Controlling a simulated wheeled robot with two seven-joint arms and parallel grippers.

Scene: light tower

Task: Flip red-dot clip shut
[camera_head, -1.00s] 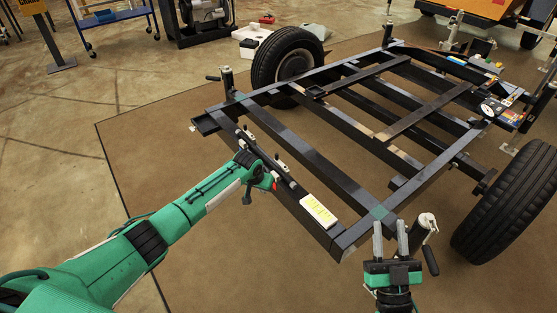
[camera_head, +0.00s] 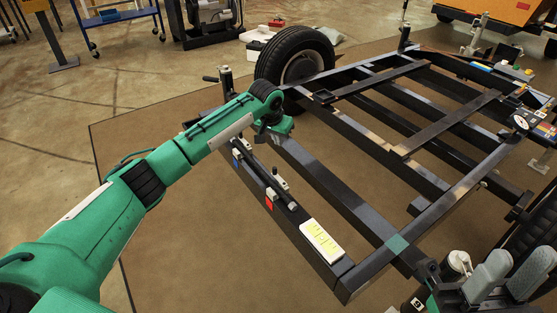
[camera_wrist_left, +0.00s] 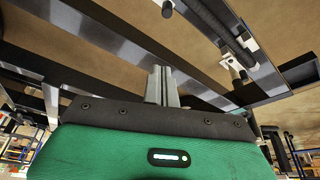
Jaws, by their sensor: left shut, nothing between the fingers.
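The red marker (camera_head: 270,198) is on the outer face of the trailer frame's near beam (camera_head: 322,268). A small pale clip (camera_head: 281,183) sits just above it, beside a dark rod along the beam top. Whether this clip is open or shut is too small to tell. My left gripper (camera_wrist_left: 161,72) is shut and empty above the frame, farther along the beam than the red marker. Its fingertips are mostly hidden in the head view. A pale clip (camera_wrist_left: 235,66) shows ahead to the right in the left wrist view. My right gripper (camera_head: 507,272) is open and empty at the lower right.
A blue marker (camera_head: 236,163) is farther up the same beam. A white and yellow card (camera_head: 322,240) lies on the beam's near end. A tyre (camera_head: 294,57) stands behind my left arm. Open gaps lie between the frame's crossbars.

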